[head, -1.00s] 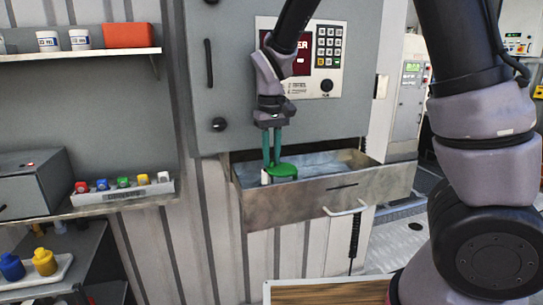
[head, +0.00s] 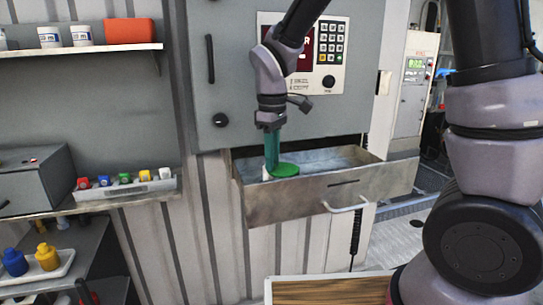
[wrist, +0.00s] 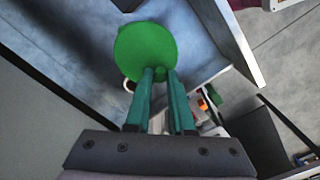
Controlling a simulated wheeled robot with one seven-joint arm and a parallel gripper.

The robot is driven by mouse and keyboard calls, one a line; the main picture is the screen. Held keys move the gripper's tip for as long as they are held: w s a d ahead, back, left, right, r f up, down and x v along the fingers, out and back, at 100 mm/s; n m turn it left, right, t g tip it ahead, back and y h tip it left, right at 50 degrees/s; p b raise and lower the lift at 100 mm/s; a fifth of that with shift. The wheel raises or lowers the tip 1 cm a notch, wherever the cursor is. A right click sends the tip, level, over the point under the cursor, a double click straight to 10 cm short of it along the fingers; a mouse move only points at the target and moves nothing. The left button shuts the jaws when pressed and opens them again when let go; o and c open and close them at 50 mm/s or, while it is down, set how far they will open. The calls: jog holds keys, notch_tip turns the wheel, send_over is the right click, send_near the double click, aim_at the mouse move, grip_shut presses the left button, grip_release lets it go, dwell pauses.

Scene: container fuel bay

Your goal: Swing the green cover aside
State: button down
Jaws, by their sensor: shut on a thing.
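The green cover (head: 284,170) is a flat round disc near the left end of the open metal drawer (head: 300,203). It also shows in the wrist view (wrist: 146,50), with a small tab on its near edge. My gripper (head: 271,168) reaches down into the drawer from above. Its green fingers are shut on the tab of the cover, as the wrist view (wrist: 160,76) shows. A pale rim shows beside the cover's near left edge. What lies under the cover is mostly hidden.
A grey cabinet with a keypad panel (head: 330,50) stands above the drawer. The drawer has a handle (head: 345,207) in front. A tray of coloured caps (head: 125,188) and a shelf (head: 80,54) are at the left. The drawer floor right of the cover is clear.

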aim_at(287, 165)
jog(key=s+n, duration=0.1)
jog(key=n, duration=0.1)
jog(key=s+d+n, duration=0.1)
jog(key=n, duration=0.1)
jog(key=shift+s+d+n, duration=0.1)
jog(key=shift+s+n, duration=0.05)
jog(key=shift+n, duration=0.15)
jog(key=shift+s+d+n, duration=0.45)
jog(key=shift+d+n, duration=0.05)
jog(key=shift+n, duration=0.65)
jog(key=shift+s+d+n, duration=0.4)
jog(key=shift+d+n, duration=0.1)
jog(key=shift+n, duration=0.65)
jog(key=c, duration=0.8)
grip_release()
jog(key=shift+o, duration=0.2)
jog(key=shift+r, duration=0.1)
notch_tip(287, 165, up, 11)
jog(key=shift+f, duration=0.2)
